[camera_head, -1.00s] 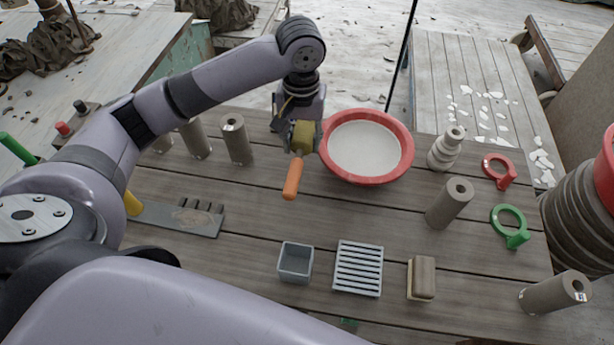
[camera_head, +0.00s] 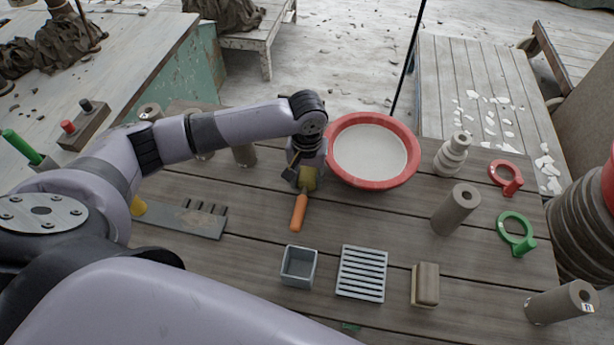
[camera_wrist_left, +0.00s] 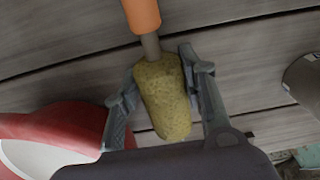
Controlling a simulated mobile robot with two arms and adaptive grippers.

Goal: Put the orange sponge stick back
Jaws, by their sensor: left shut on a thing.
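The orange sponge stick has an orange handle (camera_head: 299,213) and a yellow-green sponge head (camera_head: 307,180). My left gripper (camera_head: 304,176) is shut on the sponge head, and the handle points down toward the front of the table, just left of the red basin. In the left wrist view the sponge head (camera_wrist_left: 162,98) lies between the two fingers, with the metal neck and orange handle (camera_wrist_left: 141,14) beyond them. I cannot tell whether the handle touches the table. My right gripper is not in view.
A red basin (camera_head: 414,172) of pale liquid stands close right of the gripper. A small grey square box (camera_head: 298,268), a slatted grey tray (camera_head: 361,273) and a brown block (camera_head: 425,284) lie in front. A slotted grey board (camera_head: 190,221) lies left. Clay cylinders (camera_head: 456,208) stand around.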

